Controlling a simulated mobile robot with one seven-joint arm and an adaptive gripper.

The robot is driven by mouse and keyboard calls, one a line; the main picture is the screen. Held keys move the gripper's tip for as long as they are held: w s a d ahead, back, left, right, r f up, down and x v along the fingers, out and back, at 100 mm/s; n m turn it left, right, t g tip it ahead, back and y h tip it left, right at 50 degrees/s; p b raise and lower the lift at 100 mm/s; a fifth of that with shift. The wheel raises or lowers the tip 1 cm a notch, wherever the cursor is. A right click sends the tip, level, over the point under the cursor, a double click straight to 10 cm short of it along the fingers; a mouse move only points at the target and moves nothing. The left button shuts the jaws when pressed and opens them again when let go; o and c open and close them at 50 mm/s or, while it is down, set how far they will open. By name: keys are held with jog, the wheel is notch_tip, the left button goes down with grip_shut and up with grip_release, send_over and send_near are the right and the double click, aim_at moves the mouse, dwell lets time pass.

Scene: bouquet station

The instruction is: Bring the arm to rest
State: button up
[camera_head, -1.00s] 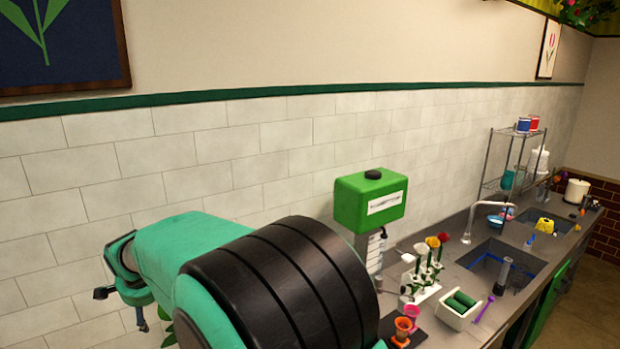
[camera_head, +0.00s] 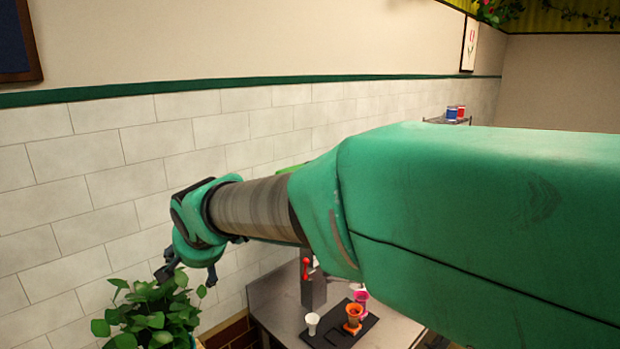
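My green arm reaches across the view from the right edge to the left, with a dark ribbed section near its far end. My gripper (camera_head: 189,275) hangs at the left end of the arm, in front of the tiled wall and just above a leafy plant. Its two dark fingers look spread apart, and I see nothing between them. I cannot tell whether the fingers touch the leaves.
The leafy plant (camera_head: 152,312) stands at the lower left. The counter (camera_head: 277,294) bears a dark tray (camera_head: 333,337) with small orange and pink cups and a white cup (camera_head: 312,323). My arm hides most of the counter. Red and blue tins (camera_head: 456,112) stand on a far shelf.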

jog(key=s+d+f+m+h+b, duration=0.1)
jog(key=s+d, duration=0.3)
jog(key=d, duration=1.1)
jog(key=s+d+m+h+b, duration=0.15)
jog(key=s+d, duration=0.25)
jog(key=d, duration=1)
jog(key=s+d+f+b, duration=0.1)
jog(key=s+d+f, duration=0.2)
jog(key=s+d, duration=0.3)
jog(key=s+d+f+g+h+b, duration=0.1)
jog(key=s+d+f, duration=0.3)
jog(key=s+d, duration=0.2)
jog(key=s+d+f+h+b, duration=0.1)
jog(key=s+d+f, duration=0.2)
jog(key=s+d, duration=0.3)
jog(key=shift+s+f+b, duration=0.2)
jog(key=shift+s+b, duration=0.15)
jog(key=shift+s, duration=0.9)
